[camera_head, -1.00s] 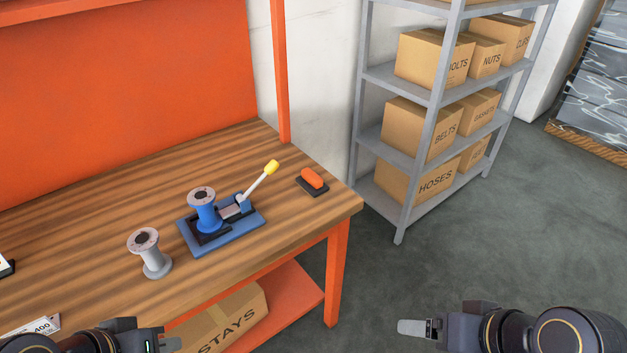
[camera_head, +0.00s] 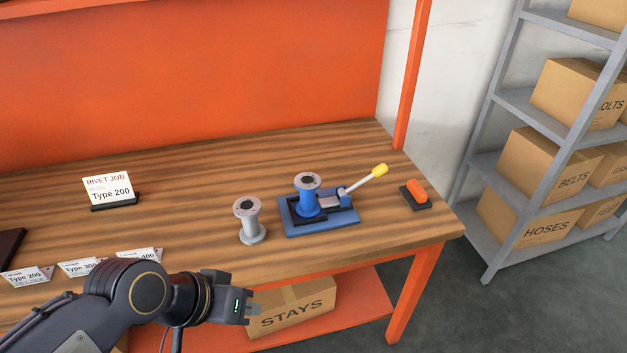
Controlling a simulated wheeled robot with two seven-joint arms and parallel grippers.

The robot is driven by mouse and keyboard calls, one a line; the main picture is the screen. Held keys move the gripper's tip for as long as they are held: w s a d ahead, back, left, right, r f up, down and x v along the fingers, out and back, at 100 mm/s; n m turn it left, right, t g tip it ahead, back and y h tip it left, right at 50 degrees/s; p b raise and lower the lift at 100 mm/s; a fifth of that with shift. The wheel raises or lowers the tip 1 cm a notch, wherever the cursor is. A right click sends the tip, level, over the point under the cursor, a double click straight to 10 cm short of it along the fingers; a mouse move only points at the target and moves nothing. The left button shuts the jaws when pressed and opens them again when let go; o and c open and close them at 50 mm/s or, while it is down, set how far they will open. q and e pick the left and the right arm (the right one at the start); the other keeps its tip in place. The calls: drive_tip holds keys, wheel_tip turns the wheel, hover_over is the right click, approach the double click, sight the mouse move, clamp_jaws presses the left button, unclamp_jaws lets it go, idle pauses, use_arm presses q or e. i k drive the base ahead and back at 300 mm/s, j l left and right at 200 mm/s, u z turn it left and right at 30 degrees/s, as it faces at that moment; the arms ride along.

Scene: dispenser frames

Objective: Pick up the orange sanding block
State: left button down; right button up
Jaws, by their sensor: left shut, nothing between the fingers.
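The orange sanding block (camera_head: 416,190) rests on a dark pad (camera_head: 415,203) near the right end of the wooden workbench (camera_head: 230,165). My left gripper (camera_head: 250,310) is in front of the bench's front edge, low and well to the left of the block. It is shut and holds nothing. My right gripper is outside the picture.
A blue dispenser frame (camera_head: 330,218) with a blue spool and yellow-tipped lever stands left of the block. A grey spool (camera_head: 250,222) stands beside it. A Type 200 sign (camera_head: 108,188) and several small cards are at left. Shelving (camera_head: 478,190) stands right.

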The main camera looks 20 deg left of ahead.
sight(413, 193)
drive_tip(key=i+l+u, duration=0.1)
drive_tip(key=i+u, duration=0.4)
drive_tip(key=i+l+u, duration=0.25)
drive_tip(key=u, duration=0.25)
